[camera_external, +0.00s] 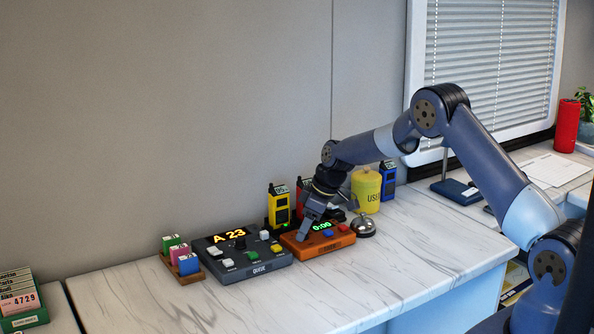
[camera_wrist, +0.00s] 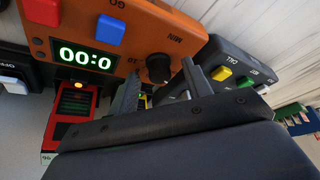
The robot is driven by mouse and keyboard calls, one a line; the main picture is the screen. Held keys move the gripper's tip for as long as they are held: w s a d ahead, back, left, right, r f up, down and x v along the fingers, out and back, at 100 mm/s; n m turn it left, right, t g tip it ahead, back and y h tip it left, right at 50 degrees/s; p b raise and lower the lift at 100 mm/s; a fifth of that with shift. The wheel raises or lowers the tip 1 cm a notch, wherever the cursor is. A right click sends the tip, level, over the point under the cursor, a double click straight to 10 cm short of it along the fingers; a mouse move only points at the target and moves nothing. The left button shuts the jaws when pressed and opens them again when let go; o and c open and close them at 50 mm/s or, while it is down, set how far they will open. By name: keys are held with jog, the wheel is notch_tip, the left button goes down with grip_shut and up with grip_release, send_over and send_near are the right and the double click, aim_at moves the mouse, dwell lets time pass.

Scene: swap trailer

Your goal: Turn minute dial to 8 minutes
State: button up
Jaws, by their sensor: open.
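The orange timer box (camera_external: 318,243) sits on the counter, its green display (camera_external: 322,226) reading 0:00. In the wrist view the timer (camera_wrist: 150,30) appears upside down, with its display (camera_wrist: 86,57) lit. The black minute dial (camera_wrist: 159,69) sits beside a MIN label and a 10 mark; its pointer setting is too small to read. My gripper (camera_external: 308,222) is over the left end of the timer and hides the dial in the external view. In the wrist view my open fingers (camera_wrist: 163,86) are close to the dial, roughly on either side of it; contact cannot be told.
A blue button (camera_wrist: 110,30) and a red button (camera_wrist: 42,10) sit on the timer. The dark queue console (camera_external: 250,262) stands close on the left. A bell (camera_external: 363,227) and yellow canister (camera_external: 367,190) stand right; radios (camera_external: 279,205) stand behind. The front counter (camera_external: 350,280) is clear.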

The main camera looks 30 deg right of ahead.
jog(key=shift+c, duration=0.5)
jog(key=c, duration=0.9)
jog(key=shift+m+b, duration=0.3)
jog(key=m+b, duration=0.1)
jog(key=m, duration=0.1)
jog(key=m+t+h+b, duration=0.1)
jog(key=m, duration=0.1)
jog(key=shift+a+h+b, duration=0.2)
jog(key=shift+h+b, duration=0.1)
jog(key=m+h+b, duration=0.1)
jog(key=m, duration=0.2)
jog(key=m+h+b, duration=0.1)
jog(key=m+b, duration=0.1)
jog(key=m, duration=0.1)
jog(key=shift+a+f+m+h, duration=0.1)
jog(key=shift+a+m+h, duration=0.05)
jog(key=shift+m+h, duration=0.2)
jog(key=m+b, duration=0.1)
jog(key=m, duration=0.1)
jog(key=m+h+b, duration=0.1)
jog(key=m, duration=0.1)
jog(key=shift+a+m+h, duration=0.15)
jog(key=shift+m+h, duration=0.1)
jog(key=m+g, duration=0.1)
jog(key=m, duration=0.1)
jog(key=m+h, duration=0.1)
jog(key=m, duration=0.1)
jog(key=shift+w+r+m+g, duration=0.15)
jog(key=shift+r+m+g, duration=0.05)
jog(key=shift+m+g, duration=0.2)
